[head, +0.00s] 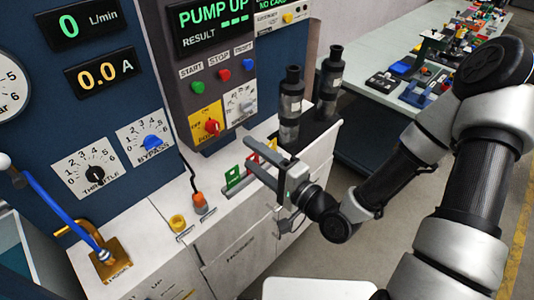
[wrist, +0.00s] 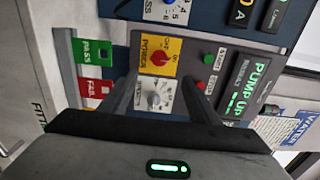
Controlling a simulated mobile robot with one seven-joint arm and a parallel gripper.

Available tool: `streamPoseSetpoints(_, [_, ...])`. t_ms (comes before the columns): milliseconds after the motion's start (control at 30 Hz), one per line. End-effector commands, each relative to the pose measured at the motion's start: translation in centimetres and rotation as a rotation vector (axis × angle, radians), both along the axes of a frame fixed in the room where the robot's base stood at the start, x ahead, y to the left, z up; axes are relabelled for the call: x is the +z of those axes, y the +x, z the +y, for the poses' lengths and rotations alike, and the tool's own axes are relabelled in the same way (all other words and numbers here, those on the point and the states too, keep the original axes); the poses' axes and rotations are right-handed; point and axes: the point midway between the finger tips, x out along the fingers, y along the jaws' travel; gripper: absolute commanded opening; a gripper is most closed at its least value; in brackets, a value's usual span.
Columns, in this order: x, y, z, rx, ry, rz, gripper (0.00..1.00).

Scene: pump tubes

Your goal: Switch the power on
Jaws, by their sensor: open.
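The power switch is a red rotary knob (head: 211,126) on a yellow plate on the grey control panel, marked with off and on positions. It also shows in the wrist view (wrist: 158,57), sideways, ahead of and between my fingers. Which mark the knob points to is too small to tell. My gripper (head: 250,152) is open and empty, in front of the panel, to the right of and below the knob in the head view. In the wrist view my gripper (wrist: 163,80) has its two fingers spread on either side of a white selector dial (wrist: 158,96), with no visible contact.
Green and red pass/fail trays (head: 234,178) lie on the white bench below. Two black-capped cylinders (head: 290,105) stand right of the panel. Flow and current displays read zero.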

Motion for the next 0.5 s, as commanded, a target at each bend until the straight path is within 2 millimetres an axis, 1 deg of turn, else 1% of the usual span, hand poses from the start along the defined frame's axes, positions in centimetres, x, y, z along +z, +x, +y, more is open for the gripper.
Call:
streamPoseSetpoints(33, [0.8, -0.4, -0.5, -0.002, 0.002, 0.007, 0.56])
streamPoseSetpoints(300, [0.2, -2.5, -2.9, -0.002, 0.001, 0.002, 0.56])
streamPoseSetpoints(500, [0.0, -3.0, -3.3, 0.001, 0.001, -0.001, 0.56])
